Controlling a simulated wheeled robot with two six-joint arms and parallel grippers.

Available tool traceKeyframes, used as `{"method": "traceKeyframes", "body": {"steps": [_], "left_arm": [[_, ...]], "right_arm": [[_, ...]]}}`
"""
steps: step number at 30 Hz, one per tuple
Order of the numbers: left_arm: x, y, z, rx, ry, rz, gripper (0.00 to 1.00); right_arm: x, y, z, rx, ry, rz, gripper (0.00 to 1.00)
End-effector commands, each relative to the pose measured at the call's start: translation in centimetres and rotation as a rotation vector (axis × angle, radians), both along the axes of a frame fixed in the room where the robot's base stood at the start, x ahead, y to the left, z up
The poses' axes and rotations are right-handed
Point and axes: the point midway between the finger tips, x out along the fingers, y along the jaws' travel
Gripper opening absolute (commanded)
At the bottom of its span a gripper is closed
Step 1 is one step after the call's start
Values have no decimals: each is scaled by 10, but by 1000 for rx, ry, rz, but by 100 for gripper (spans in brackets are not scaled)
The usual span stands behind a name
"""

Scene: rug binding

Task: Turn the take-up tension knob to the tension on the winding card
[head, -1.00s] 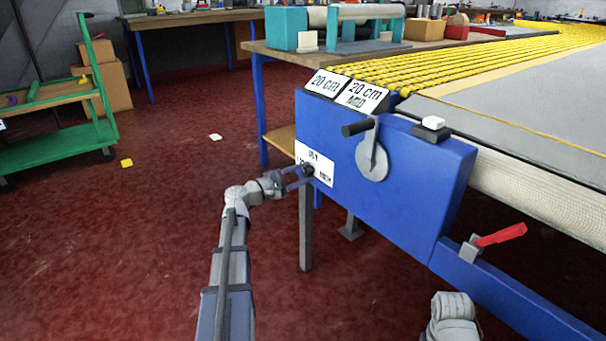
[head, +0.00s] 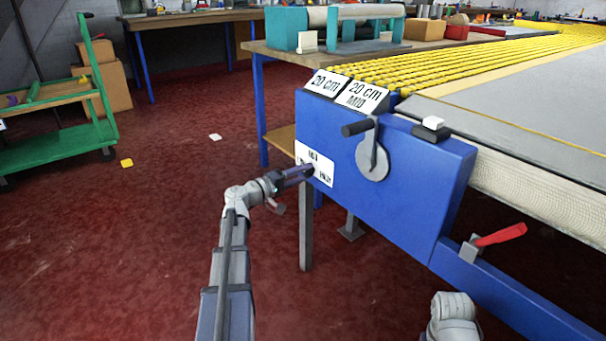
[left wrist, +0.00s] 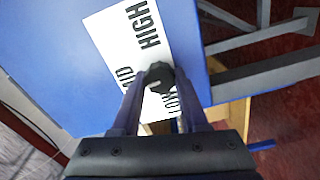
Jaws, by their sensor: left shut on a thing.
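The take-up tension knob (left wrist: 159,76) is small and black, on a white label plate (left wrist: 124,32) on the front of the blue housing. In the left wrist view the plate reads HIGH, a partly hidden MID, and LOW near the right finger. My left gripper (head: 303,172) is shut on the knob, one finger on each side. I cannot tell which word the knob's pointer marks. The winding card (head: 361,97) on top of the housing reads "20 cm MID". My right gripper is not in view.
Another sign (head: 327,83) beside the card reads "20 cm". A grey crank (head: 372,157) with a black handle sits right of the plate. A red lever (head: 499,236) is on the lower rail. The red floor left of the housing is clear near my left arm.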

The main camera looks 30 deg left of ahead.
Motion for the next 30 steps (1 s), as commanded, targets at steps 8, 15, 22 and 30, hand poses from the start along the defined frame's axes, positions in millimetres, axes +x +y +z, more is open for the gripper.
{"method": "traceKeyframes", "body": {"steps": [8, 15, 22, 30], "left_arm": [[-1, -1, -1, 29, -9, -1, 0], [-1, -1, -1, 30, -10, -1, 0], [-1, -1, -1, 28, -10, -2, 60], [0, 0, 0, 27, -10, -1, 74]], "right_arm": [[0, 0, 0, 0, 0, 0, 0], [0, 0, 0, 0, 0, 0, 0], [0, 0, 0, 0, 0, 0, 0], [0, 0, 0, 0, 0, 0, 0]]}}
